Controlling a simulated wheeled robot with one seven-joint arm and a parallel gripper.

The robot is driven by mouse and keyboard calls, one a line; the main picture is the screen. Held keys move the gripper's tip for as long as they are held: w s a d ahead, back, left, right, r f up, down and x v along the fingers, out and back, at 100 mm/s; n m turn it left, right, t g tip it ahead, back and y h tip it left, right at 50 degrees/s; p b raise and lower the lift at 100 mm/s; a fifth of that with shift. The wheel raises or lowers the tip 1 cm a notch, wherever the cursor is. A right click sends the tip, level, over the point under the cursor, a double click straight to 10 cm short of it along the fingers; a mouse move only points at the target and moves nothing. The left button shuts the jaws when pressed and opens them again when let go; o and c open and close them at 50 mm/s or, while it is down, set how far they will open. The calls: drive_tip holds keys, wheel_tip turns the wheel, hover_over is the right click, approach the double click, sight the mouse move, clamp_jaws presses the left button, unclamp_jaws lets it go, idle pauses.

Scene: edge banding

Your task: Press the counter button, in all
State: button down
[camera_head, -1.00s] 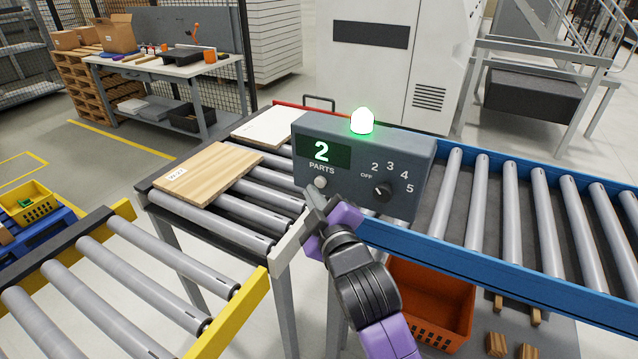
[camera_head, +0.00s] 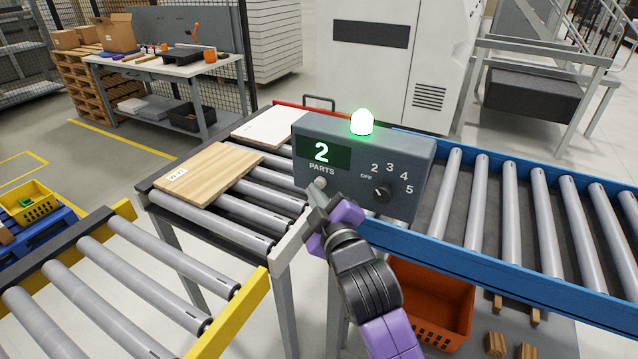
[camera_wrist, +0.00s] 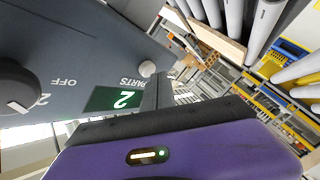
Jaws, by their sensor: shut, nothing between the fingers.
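The grey counter box (camera_head: 408,160) stands over the conveyor, with a green display (camera_head: 322,152) reading 2 above the word PARTS. A lit green-white lamp (camera_head: 361,122) is on its top. The round pale button (camera_head: 320,183) is below the display; it also shows in the wrist view (camera_wrist: 147,68). A black rotary knob (camera_head: 382,191) marked OFF, 2, 3, 4, 5 is to the right of it. My gripper (camera_head: 314,192) is shut and empty, its tips just below the button. I cannot tell whether they touch it.
A wooden board (camera_head: 208,174) with a label and a white board (camera_head: 268,127) lie on the rollers left of the box. A blue-framed roller conveyor (camera_head: 500,266) runs to the right. An orange crate (camera_head: 432,306) is below. Free floor lies at the left.

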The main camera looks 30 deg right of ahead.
drive_tip(key=shift+w+d, duration=0.3)
drive_tip(key=shift+d, duration=0.15)
idle(0.7)
drive_tip(key=shift+a, duration=0.15)
drive_tip(key=shift+s+a, duration=0.55)
drive_tip(key=shift+a, duration=0.05)
drive_tip(key=shift+a, duration=0.1)
drive_tip(key=shift+s+a, duration=0.75)
drive_tip(key=shift+a, duration=0.25)
drive_tip(key=shift+s+a, duration=0.7)
drive_tip(key=shift+a, duration=0.25)
drive_tip(key=shift+r, duration=0.1)
